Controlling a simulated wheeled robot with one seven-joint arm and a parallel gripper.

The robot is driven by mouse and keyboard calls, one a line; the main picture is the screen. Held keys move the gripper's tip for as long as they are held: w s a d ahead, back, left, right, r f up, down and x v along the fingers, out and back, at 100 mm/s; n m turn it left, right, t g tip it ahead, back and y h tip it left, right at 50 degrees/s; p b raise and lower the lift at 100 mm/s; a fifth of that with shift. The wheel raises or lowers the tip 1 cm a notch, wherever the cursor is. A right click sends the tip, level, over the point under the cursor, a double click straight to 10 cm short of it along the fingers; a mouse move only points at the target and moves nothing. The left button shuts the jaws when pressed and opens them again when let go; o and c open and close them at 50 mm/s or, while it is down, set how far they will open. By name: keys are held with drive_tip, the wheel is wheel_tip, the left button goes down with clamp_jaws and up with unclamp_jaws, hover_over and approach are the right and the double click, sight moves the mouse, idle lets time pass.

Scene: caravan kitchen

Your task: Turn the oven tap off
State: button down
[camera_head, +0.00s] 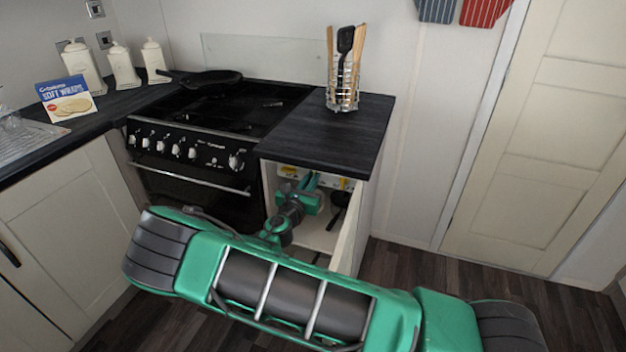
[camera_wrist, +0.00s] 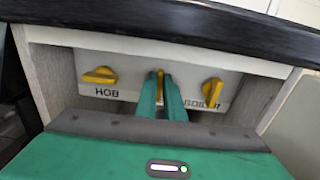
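In the wrist view, a white panel (camera_wrist: 130,66) carries three yellow taps in a row under the worktop. The middle tap (camera_wrist: 160,76), taken as the oven tap, stands roughly upright between my gripper's (camera_wrist: 161,84) two green fingers. The fingers are close together on either side of it and look shut on it. They hide its lower part and its label. The HOB tap (camera_wrist: 100,75) at left lies roughly level. The BOILER tap (camera_wrist: 212,91) at right points mostly downward, slightly tilted. In the head view, my gripper (camera_head: 310,183) reaches into the open cupboard.
The cupboard's side walls and the worktop edge (camera_wrist: 170,22) closely frame the panel. The open cupboard door (camera_head: 346,236) stands right of my arm. The black cooker (camera_head: 190,155) is to the left. A utensil holder (camera_head: 342,90) stands on the worktop. Floor is clear at right.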

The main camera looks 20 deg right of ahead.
drive_tip(key=shift+d, duration=0.1)
drive_tip(key=shift+m, duration=0.3)
drive_tip(key=shift+s+d+f+m, duration=0.2)
drive_tip(key=shift+f+m, duration=0.1)
drive_tip(key=shift+m, duration=2.55)
drive_tip(key=shift+s+d+f+m, duration=0.15)
drive_tip(key=shift+f+m, duration=0.1)
drive_tip(key=shift+m, duration=2.65)
drive_tip(key=shift+s+d+f+m, duration=0.2)
drive_tip(key=shift+f+m, duration=0.1)
drive_tip(key=shift+m, duration=2.55)
